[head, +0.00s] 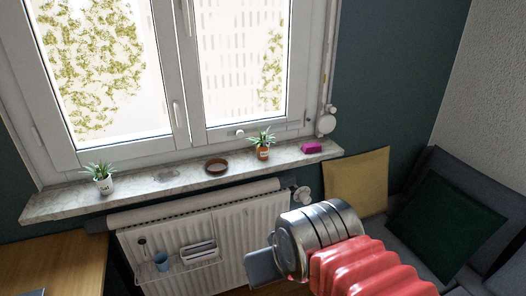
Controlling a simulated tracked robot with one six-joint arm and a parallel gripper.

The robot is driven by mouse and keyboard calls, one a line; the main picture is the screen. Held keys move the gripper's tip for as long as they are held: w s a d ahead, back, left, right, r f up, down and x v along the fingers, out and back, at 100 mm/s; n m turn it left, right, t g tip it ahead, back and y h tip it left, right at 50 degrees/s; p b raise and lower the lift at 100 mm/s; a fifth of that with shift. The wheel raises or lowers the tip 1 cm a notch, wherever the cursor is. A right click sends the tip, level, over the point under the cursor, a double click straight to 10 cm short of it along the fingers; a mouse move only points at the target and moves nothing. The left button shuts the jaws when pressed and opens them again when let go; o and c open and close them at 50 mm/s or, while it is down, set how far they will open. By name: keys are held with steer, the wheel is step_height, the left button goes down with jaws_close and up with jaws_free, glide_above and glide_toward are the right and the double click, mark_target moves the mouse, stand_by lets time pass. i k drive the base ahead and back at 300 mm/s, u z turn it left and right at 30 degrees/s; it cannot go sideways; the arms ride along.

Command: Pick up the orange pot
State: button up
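The orange pot (263,153) holds a green spiky plant and stands upright on the marble windowsill (130,190), right of the sill's middle. My gripper (262,266) is at the lower middle of the head view, in front of the radiator and below the sill, apart from the pot. A grey flat finger part shows at its left end. Its fingertips are not clear enough to tell whether it is open or shut. No held object shows.
On the sill, a brown round dish (216,166) is left of the pot, a pink block (312,147) right, and a white potted plant (104,185) far left. The window (187,70) rises behind. Below are a radiator (235,225) and rack; a sofa (480,195) with cushions is right.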

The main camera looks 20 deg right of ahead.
mark_target(263, 151)
steer(key=k, duration=0.65)
steer(key=z, duration=0.25)
steer(key=i, duration=1.7)
steer(key=u, duration=0.7)
